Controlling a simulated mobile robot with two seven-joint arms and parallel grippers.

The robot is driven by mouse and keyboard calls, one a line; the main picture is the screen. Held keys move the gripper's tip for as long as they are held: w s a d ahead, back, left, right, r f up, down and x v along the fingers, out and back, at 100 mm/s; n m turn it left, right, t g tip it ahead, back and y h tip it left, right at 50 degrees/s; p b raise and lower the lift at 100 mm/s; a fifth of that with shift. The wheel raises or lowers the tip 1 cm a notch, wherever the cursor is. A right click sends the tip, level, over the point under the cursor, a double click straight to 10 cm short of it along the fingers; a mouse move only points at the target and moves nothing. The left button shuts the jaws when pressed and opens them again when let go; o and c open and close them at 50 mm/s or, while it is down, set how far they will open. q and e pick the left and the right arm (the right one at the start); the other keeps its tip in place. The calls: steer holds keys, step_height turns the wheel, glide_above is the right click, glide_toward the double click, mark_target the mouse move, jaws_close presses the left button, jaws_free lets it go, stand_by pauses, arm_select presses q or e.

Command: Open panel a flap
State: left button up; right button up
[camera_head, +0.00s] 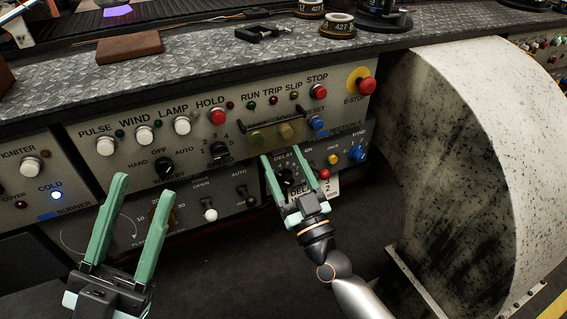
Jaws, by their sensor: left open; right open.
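The grey control panel (200,97) fills the middle of the head view, with a row of labelled buttons and knobs. On its lower right, a dark, partly see-through cover (271,133) lies over yellowish buttons. It looks like the flap and appears closed, though its edges are hard to see. My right gripper (283,156) is open and empty. Its fingertips are just below the cover, in front of the DELAY knob (286,176); I cannot tell whether they touch anything. My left gripper (143,186) is open and empty, low on the left in front of the lower panel.
A red E-STOP button (367,86) and a blue button (317,123) sit right of the cover. A large speckled drum (465,150) stands at the right. The metal shelf (200,55) above holds a brown block (129,47), a black clamp (262,32) and labelled cylinders.

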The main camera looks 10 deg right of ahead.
jaws_close()
stand_by(0.7)
stand_by(0.8)
